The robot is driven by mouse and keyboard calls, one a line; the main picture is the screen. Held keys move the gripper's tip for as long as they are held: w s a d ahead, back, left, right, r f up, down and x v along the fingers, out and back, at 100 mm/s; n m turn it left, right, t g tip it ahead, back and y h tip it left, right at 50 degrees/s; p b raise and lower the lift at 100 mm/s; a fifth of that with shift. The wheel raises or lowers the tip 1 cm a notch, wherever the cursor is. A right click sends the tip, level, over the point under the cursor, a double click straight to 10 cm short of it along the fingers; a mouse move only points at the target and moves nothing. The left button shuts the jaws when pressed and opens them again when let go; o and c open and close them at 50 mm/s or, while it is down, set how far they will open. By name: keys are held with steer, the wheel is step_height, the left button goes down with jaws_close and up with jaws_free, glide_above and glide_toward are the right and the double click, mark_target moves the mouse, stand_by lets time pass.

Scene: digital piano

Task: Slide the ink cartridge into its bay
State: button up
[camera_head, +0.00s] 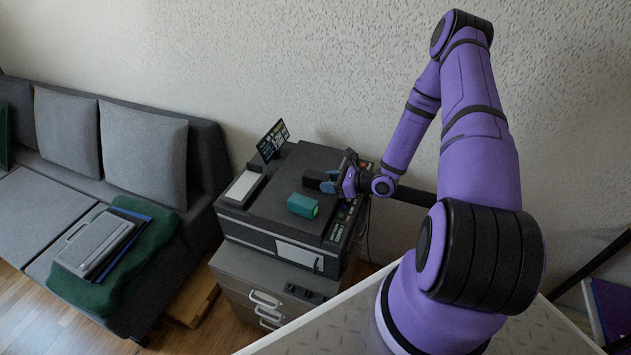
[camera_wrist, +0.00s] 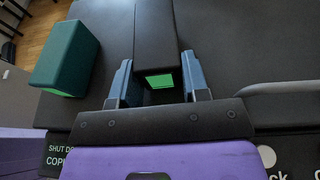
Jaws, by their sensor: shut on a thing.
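My gripper (camera_head: 335,183) is shut on a black cartridge-like block (camera_wrist: 156,35) with a bright green end face. It holds the block over the right part of the dark printer's top (camera_head: 290,190). In the wrist view, the blue fingers (camera_wrist: 158,78) grip the block's near end from both sides. A teal block (camera_head: 303,205) with a green end lies on the printer's top, left of the gripper; it also shows in the wrist view (camera_wrist: 67,57). I cannot make out an ink bay for certain.
A small sign panel (camera_head: 273,140) stands at the printer's back left. A pale flap (camera_head: 299,257) is on its front. Below is a grey drawer cabinet (camera_head: 240,293). A grey sofa (camera_head: 50,205) with a green cushion and a grey case (camera_head: 97,245) is at left. The wall is close behind.

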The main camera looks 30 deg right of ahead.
steer(key=shift+r, duration=1.9)
